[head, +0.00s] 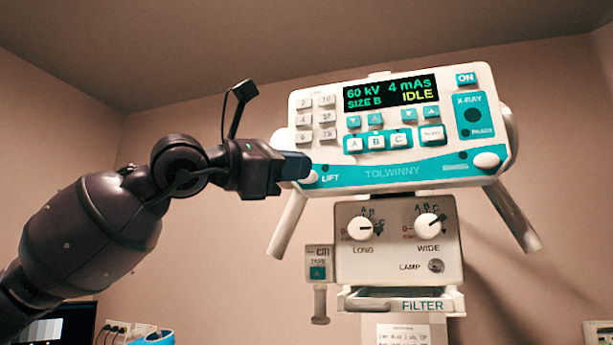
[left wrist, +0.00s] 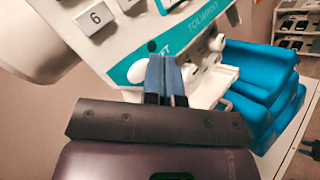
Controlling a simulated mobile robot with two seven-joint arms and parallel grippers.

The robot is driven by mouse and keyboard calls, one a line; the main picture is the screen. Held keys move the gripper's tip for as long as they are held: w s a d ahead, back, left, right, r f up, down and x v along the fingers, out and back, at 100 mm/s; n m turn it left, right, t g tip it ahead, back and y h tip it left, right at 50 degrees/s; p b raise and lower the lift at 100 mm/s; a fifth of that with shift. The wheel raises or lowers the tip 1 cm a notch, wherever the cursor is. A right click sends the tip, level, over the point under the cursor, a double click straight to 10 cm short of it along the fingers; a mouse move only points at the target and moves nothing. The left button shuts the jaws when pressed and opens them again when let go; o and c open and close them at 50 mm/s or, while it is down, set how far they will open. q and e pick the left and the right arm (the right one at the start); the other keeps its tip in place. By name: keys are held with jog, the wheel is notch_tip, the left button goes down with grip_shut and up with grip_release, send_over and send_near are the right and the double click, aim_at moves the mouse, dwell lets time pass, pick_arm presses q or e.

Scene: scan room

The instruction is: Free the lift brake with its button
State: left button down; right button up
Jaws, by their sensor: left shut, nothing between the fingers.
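The white control panel (head: 410,180) shows a lit display (head: 390,92) reading "60 kV 4 mAs SIZE B IDLE". At its lower left a round white lift button (head: 311,179) sits beside the "LIFT" label and a small dark lamp (head: 325,168). My left gripper (head: 304,168) is shut and empty, its blue fingertips at the panel's lower left corner, partly covering the button. In the left wrist view the button (left wrist: 143,72) shows just left of the shut fingertips (left wrist: 168,62). I cannot tell whether they touch the panel. My right gripper is not in view.
Below the panel is a collimator box (head: 395,245) with LONG and WIDE knobs, a lamp button and a filter slot. Slanted handle bars (head: 512,218) flank it. In the left wrist view blue stacked pads (left wrist: 258,85) and a shelf (left wrist: 297,30) stand to the right.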

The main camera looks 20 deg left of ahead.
pick_arm(q)
jog(key=shift+w, duration=0.45)
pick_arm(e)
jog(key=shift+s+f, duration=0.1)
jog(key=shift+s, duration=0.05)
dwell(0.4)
pick_arm(q)
jog(key=shift+w, duration=0.15)
